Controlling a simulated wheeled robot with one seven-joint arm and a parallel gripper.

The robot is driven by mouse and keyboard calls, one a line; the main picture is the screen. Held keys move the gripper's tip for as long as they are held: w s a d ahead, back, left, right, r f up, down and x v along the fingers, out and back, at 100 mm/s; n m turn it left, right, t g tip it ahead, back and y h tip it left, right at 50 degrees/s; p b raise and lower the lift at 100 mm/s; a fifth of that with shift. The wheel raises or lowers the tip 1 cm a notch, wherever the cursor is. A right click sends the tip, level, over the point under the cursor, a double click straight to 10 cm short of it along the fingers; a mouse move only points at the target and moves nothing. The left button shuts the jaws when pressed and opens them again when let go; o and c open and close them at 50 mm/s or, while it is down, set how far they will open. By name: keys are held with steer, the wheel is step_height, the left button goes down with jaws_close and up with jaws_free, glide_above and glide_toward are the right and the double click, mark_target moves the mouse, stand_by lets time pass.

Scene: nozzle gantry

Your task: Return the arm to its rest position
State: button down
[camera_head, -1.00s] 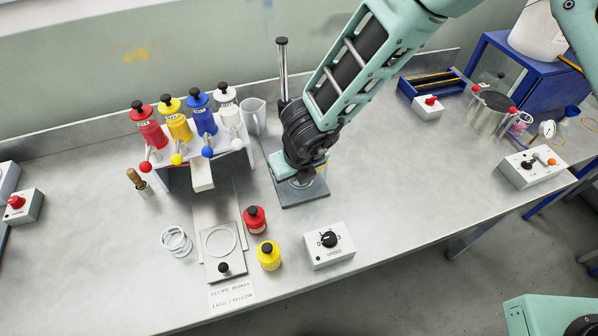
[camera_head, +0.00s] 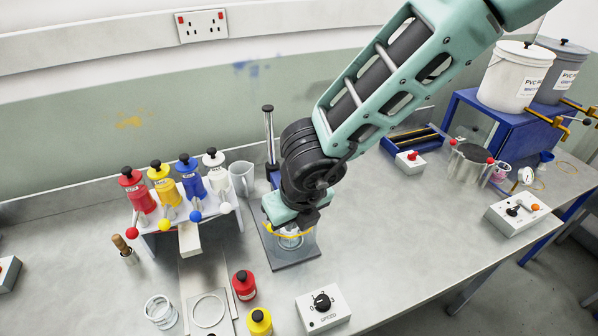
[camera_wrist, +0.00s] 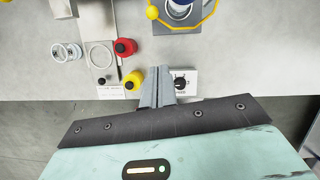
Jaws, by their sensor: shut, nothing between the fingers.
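My gripper (camera_wrist: 158,72) shows in the wrist view with its two grey fingers together and nothing between them. The fingers appear over the bench front near the speed box (camera_wrist: 181,82). In the head view my arm reaches down from the upper right, its wrist over the stand base (camera_head: 290,258) with the post behind. My fingers cannot be made out there. A yellow ring guard and clear vessel (camera_head: 290,240) show just below my wrist; in the wrist view the yellow ring (camera_wrist: 212,12) lies beyond the fingertips.
Red, yellow, blue and white bottles stand on a white rack (camera_head: 147,243) at left. A red pot (camera_head: 244,286), a yellow pot (camera_head: 259,322) and the speed box (camera_head: 323,309) are near the front.

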steer(key=s+d+r+n+g+y+b, duration=0.15)
steer(key=s+n+b, duration=0.25)
steer(key=n, duration=0.7)
steer(key=s+r+n+t+y+b, duration=0.1)
steer(key=s+r+n+y+b, duration=0.2)
steer(key=n, duration=0.7)
steer(key=s+d+f+n+g+h+b, duration=0.1)
steer(key=s+d+f+n+h+b, duration=0.1)
steer(key=d+n, duration=0.6)
steer(key=s+d+f+n+g+h+b, duration=0.1)
steer(key=s+d+f+n+h+b, duration=0.1)
steer(key=s+d+n+h, duration=0.2)
steer(key=s+d+n, duration=0.3)
steer(key=d, duration=0.2)
steer(key=shift+s+d+n+b, duration=0.2)
steer(key=shift+s+n+b, duration=0.05)
steer(key=shift+n+b, duration=0.15)
